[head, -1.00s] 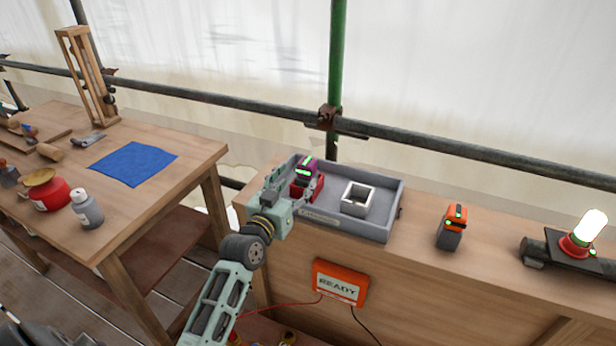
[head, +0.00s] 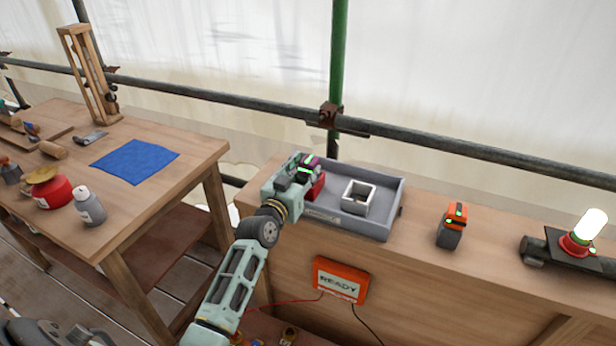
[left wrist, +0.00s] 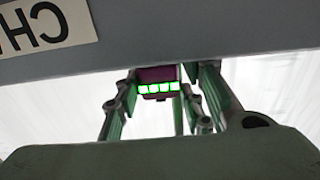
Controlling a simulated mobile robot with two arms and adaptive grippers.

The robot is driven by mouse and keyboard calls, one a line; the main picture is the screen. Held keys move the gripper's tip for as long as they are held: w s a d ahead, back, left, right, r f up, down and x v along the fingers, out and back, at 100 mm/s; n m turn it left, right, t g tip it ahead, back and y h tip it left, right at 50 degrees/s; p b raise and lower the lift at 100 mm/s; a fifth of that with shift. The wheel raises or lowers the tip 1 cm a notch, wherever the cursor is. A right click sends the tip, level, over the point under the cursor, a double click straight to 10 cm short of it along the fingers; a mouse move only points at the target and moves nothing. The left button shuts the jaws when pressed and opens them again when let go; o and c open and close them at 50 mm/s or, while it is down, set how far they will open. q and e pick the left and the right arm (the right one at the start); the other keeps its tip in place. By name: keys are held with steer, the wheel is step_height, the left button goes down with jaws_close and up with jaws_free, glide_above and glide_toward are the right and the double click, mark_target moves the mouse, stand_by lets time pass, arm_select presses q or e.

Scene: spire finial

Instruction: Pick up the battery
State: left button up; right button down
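A purple battery (head: 312,161) with a lit green strip stands at the left end of the grey tray (head: 392,207), beside a red block (head: 319,185). My left gripper (head: 298,178) is at the battery and partly covers it. In the left wrist view the battery (left wrist: 158,78) shows a row of green lights between the two spread fingers of the gripper (left wrist: 160,105), with gaps on both sides. An orange and dark battery-like block (head: 453,226) with green lights stands on the bench right of the tray. My right gripper is not seen.
A white square frame (head: 358,197) sits in the tray. An orange READY box (head: 339,283) is on the bench front. A lit lamp (head: 588,232) stands at the right. A pipe rail (head: 430,143) runs behind the bench.

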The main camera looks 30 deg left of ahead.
arm_select(q)
steer(key=c, duration=0.7)
steer(key=shift+r, duration=0.1)
steer(key=shift+c, duration=0.2)
